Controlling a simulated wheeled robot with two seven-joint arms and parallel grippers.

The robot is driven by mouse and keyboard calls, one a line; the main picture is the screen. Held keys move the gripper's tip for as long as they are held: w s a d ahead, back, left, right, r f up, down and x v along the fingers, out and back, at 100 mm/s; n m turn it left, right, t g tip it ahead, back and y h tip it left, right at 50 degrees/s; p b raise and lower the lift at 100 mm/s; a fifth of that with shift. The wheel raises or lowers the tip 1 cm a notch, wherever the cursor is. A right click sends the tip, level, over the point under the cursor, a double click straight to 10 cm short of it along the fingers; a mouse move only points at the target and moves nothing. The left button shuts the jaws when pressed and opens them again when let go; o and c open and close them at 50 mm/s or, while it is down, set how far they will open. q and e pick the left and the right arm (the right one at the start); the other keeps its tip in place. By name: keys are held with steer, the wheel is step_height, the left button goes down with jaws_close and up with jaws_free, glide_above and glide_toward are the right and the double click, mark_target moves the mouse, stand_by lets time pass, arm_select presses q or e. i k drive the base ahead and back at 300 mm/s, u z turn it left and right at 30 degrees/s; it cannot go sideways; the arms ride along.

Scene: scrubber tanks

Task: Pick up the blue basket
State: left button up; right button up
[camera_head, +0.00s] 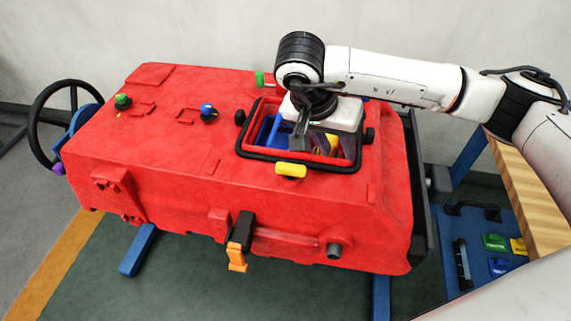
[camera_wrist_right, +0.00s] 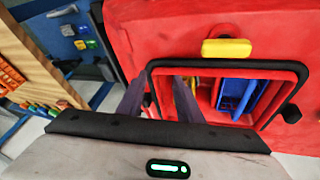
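The blue basket (camera_head: 272,132) sits inside the black-rimmed opening (camera_head: 243,151) of the red tank, at its left side in the head view. In the right wrist view the basket (camera_wrist_right: 236,95) shows slatted blue walls, to the right of my fingers. My right gripper (camera_head: 302,135) reaches down at the opening, beside the basket and apart from it. In the wrist view its two dark fingers (camera_wrist_right: 159,99) are spread with nothing between them. The lower part of the basket is hidden by the opening's wall. My left gripper is not in view.
The red tank (camera_head: 150,140) has a yellow latch (camera_head: 291,170) at the opening's front edge and green and blue knobs on top. A black steering wheel (camera_head: 40,125) stands at left. A blue cart (camera_head: 465,230) and a wooden surface (camera_head: 530,195) stand at right.

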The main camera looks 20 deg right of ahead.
mark_target(273, 138)
steer(key=k, duration=1.3)
steer(key=z, duration=0.2)
steer(key=i, duration=1.65)
steer(key=u, duration=0.8)
